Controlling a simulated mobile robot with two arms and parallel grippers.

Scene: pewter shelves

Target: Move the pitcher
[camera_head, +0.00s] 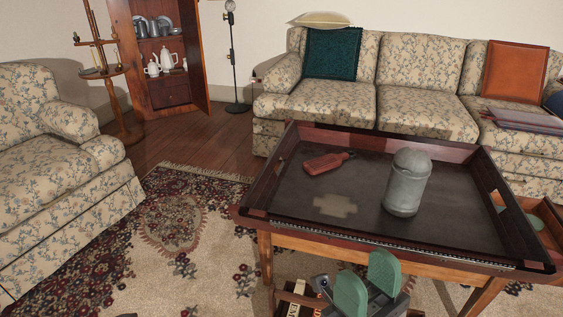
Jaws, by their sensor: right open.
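A grey cylindrical vessel with a domed top (408,182) stands upright on the dark tray-topped table (400,243), right of its middle; I see no handle on it. White pitchers (168,61) stand on a lower shelf of the open wooden cabinet (125,50) at the back left. I cannot tell which of these is the task's pitcher. My right gripper (367,284) shows at the bottom, in front of the table's near edge. Its green fingers are apart, with nothing seen between them. My left gripper is not in view.
A red flask-like object (325,163) lies on the table's left part. The table has a raised rim. A floral sofa (415,95) stands behind it and a floral armchair (60,185) at the left. Patterned rug (165,260) lies open between armchair and table.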

